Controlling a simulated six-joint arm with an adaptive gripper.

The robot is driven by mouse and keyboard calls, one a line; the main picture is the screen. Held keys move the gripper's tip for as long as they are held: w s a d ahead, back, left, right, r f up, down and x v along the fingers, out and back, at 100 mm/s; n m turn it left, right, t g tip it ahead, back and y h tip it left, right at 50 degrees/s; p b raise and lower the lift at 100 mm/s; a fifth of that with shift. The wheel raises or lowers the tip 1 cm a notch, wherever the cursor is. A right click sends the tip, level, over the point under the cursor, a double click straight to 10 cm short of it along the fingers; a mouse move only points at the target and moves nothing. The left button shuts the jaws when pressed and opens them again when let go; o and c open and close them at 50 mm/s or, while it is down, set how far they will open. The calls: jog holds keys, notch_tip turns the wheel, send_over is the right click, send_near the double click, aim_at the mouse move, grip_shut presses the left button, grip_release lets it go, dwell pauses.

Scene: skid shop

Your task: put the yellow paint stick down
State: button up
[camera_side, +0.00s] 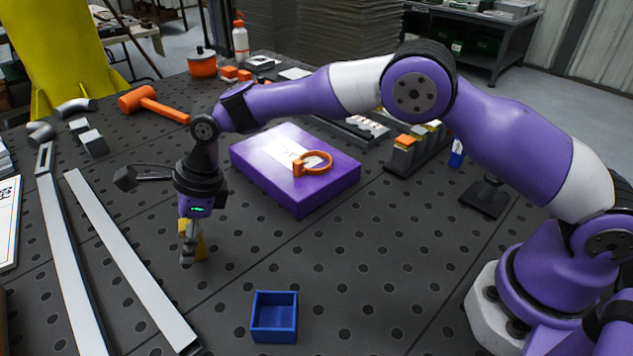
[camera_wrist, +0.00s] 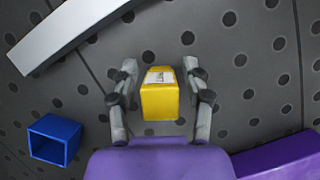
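The yellow paint stick (camera_wrist: 160,100), a short yellow block with a whitish patch, is between the two fingers of my gripper (camera_wrist: 160,72) in the wrist view. A narrow dark gap shows on each side of it, so the fingers appear open around it and not touching it.
An open blue box (camera_side: 274,316) stands in front right of my gripper. Long metal bars (camera_side: 130,262) lie to the left. A purple box (camera_side: 298,190) with an orange ring (camera_side: 312,163) lies behind right. An orange mallet (camera_side: 150,102) lies further back.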

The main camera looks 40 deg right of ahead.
jog(key=shift+r, duration=0.15)
jog(key=s+d+r+n+t, duration=0.1)
jog(key=s+d+r+n, duration=0.2)
jog(key=d+r, duration=0.45)
jog(key=s+d+r+n, duration=0.2)
jog(key=d+r+n, duration=0.15)
jog(key=r, duration=0.65)
jog(key=s+d+f+n+t+h, duration=0.2)
jog(key=s+d+n+h, duration=0.2)
jog(key=s+d+n, duration=1.1)
jog(key=shift+s+d+f+n+t, duration=0.35)
jog(key=shift+s+n, duration=0.2)
jog(key=shift+s, duration=0.45)
